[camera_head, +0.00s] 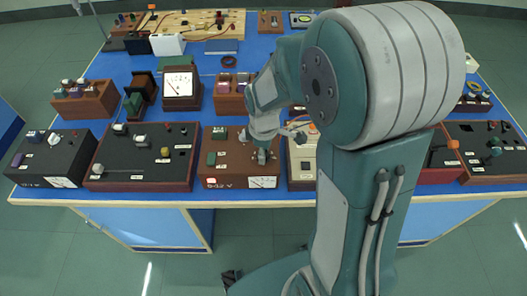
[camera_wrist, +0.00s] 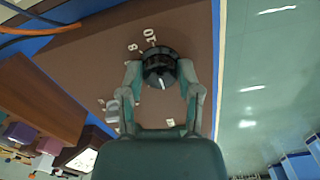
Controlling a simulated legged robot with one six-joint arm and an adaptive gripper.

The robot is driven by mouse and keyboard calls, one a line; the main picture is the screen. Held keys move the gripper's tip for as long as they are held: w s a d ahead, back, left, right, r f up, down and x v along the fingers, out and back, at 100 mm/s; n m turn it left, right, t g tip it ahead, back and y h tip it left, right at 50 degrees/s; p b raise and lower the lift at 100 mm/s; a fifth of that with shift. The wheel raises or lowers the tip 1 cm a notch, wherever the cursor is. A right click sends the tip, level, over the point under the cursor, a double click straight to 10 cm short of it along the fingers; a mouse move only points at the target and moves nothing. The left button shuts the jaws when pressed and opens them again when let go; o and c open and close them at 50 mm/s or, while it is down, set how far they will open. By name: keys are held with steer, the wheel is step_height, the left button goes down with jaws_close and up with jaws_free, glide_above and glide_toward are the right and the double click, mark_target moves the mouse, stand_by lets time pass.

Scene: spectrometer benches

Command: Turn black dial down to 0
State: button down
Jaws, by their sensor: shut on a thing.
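The black dial (camera_wrist: 157,62) sits on a brown panel (camera_wrist: 90,60) in the wrist view, with a white mark on its side facing me. White numbers 8 and 10 stand at its upper left; other white marks lie lower left, partly behind a finger. My gripper (camera_wrist: 160,76) is shut on the dial, one finger on each side. In the head view my gripper (camera_head: 262,157) points down onto the top of the box labelled 0-12 V (camera_head: 225,183), which has a meter in its front. The dial is hidden by my gripper there.
A dark brown box with knobs (camera_head: 142,157) stands to the left, and a cream box (camera_head: 302,160) close on the right. A white meter (camera_head: 180,84) and a brown terminal block (camera_head: 232,92) stand behind. An orange cable (camera_wrist: 40,28) shows in the wrist view.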

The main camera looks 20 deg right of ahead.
steer(key=shift+w+r, duration=0.1)
stand_by(0.3)
steer(key=shift+c, duration=1.5)
jaws_free()
step_height(320, 180, up, 12)
steer(key=s+r+m+t, duration=0.2)
steer(key=s+r+m, duration=0.1)
steer(key=s+m, duration=0.3)
steer(key=s+r+m+t, duration=0.3)
steer(key=s+r+m, duration=0.1)
steer(key=s, duration=0.4)
steer(key=shift+s+m+t, duration=0.3)
steer(key=shift+m, duration=0.6)
